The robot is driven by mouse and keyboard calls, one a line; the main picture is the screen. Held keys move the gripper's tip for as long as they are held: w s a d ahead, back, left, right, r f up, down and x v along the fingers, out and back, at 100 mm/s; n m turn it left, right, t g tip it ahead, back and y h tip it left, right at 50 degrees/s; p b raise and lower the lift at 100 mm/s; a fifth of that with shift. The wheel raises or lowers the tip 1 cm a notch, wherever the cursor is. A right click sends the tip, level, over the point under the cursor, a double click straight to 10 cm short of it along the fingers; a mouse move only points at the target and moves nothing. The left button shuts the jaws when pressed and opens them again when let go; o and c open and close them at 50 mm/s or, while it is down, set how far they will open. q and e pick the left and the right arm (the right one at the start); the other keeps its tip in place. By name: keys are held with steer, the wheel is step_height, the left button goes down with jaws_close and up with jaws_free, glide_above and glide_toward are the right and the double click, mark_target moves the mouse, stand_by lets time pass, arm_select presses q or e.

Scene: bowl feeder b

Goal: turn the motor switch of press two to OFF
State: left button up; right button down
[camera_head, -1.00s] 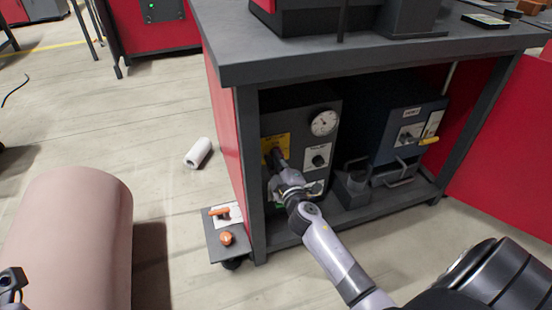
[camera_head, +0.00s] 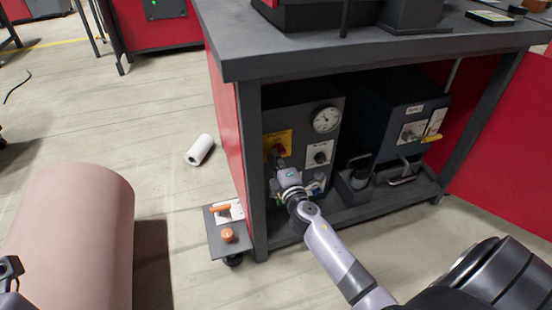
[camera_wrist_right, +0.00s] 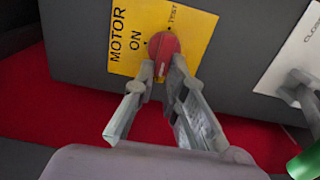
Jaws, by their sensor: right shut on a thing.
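The motor switch is a round red knob (camera_wrist_right: 163,46) on a yellow plate (camera_wrist_right: 128,32) with the words MOTOR, ON and TEST in the right wrist view. The plate (camera_head: 284,136) is on the front of the dark grey box (camera_head: 300,105) under the bench. My right gripper (camera_wrist_right: 160,74) is shut on the knob's lower part, with one finger on each side. In the head view my right gripper (camera_head: 280,158) reaches the plate and hides most of the knob. The OFF mark is not readable. Part of my left gripper (camera_head: 10,268) shows at the left edge; its jaws are unclear.
A round gauge (camera_head: 326,120) and a smaller switch (camera_head: 319,154) are right of the yellow plate. A blue box (camera_head: 400,125) stands further right. The bench leg (camera_head: 252,180) is close on the left.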

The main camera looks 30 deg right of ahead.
stand_by(0.3)
steer(key=c, duration=1.6)
jaws_free()
steer(key=shift+c, duration=0.2)
steer(key=v, duration=1.2)
steer(key=shift+d+f, duration=0.1)
